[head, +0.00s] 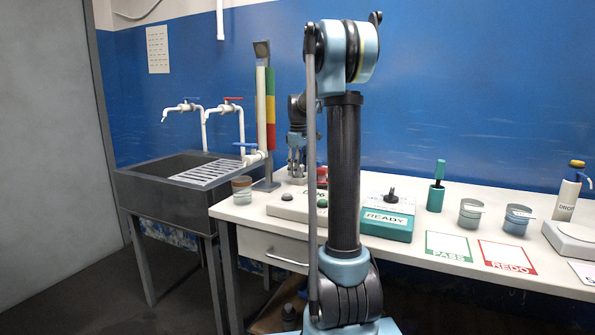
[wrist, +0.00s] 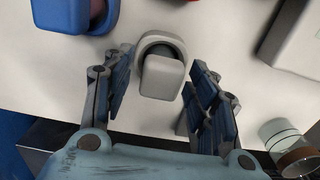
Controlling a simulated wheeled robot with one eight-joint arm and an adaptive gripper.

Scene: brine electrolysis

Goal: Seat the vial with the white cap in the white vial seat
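In the wrist view, a pale, white-topped block (wrist: 162,78), apparently the white-capped vial seen from above, stands between my fingers. A white rounded seat (wrist: 152,39) shows around its far side; the vial appears to be in it or over it, and its base is hidden. My gripper (wrist: 163,62) is open, with a finger on each side and gaps to the vial. In the head view, my gripper (head: 297,167) points down over the back left of the bench; the vial cannot be made out there.
A blue holder (wrist: 72,14) is close by at upper left in the wrist view. A pale box (wrist: 296,38) is at right, a glass jar (wrist: 283,135) at lower right. The jar (head: 242,190) stands near the bench's left end, beside the sink (head: 150,180). A READY box (head: 388,219) stands right.

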